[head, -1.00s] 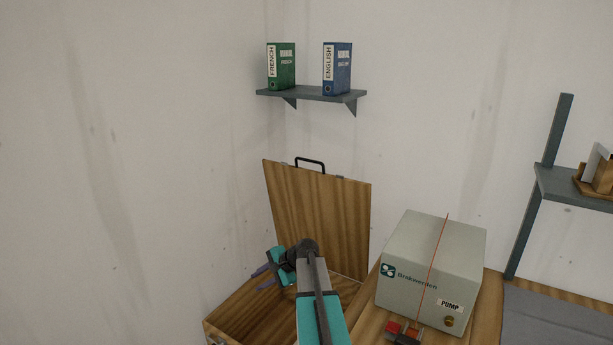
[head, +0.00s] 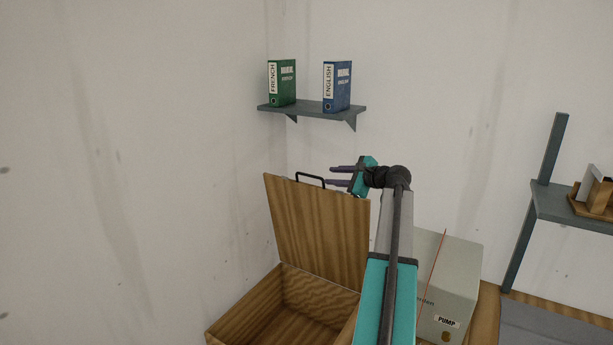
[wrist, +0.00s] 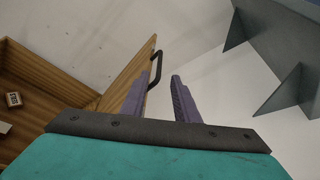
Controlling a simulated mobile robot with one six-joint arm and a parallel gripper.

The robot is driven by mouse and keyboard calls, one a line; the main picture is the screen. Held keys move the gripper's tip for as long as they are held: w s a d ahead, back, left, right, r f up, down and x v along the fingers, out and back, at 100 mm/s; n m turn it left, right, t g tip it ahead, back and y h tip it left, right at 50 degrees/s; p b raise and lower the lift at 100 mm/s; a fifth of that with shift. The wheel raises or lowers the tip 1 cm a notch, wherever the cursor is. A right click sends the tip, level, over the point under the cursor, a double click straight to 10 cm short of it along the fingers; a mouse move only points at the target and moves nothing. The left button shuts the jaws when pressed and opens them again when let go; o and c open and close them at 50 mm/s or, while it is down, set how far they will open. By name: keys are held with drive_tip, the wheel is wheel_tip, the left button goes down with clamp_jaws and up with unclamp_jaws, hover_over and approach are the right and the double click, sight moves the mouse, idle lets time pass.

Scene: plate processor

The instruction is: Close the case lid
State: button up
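The wooden case (head: 243,303) stands at the bottom of the head view with its lid (head: 318,235) raised, leaning slightly back. The inside of the case looks empty in the head view. A black handle (head: 310,176) sits on the lid's top edge. My gripper (head: 335,176) is up beside the lid's top right corner, its purple fingers pointing left. In the wrist view the two fingers of my gripper (wrist: 157,88) are apart with nothing between them. The lid (wrist: 128,72) and handle (wrist: 157,66) lie just beyond the left finger; I cannot tell whether they touch.
A wall shelf (head: 312,106) with a green binder (head: 282,83) and a blue binder (head: 337,86) is above the lid. A grey pump box (head: 455,285) stands right of the case, partly behind my arm. Another shelf (head: 575,209) is at far right.

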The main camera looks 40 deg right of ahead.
sight(308, 176)
drive_tip(key=shift+w, duration=0.1)
drive_tip(key=p+x, duration=0.4)
drive_tip(key=x, duration=0.9)
drive_tip(key=shift+w+f, duration=0.15)
drive_tip(key=shift+w, duration=0.15)
clamp_jaws()
drive_tip(key=shift+a, duration=0.2)
drive_tip(key=shift+f, duration=0.1)
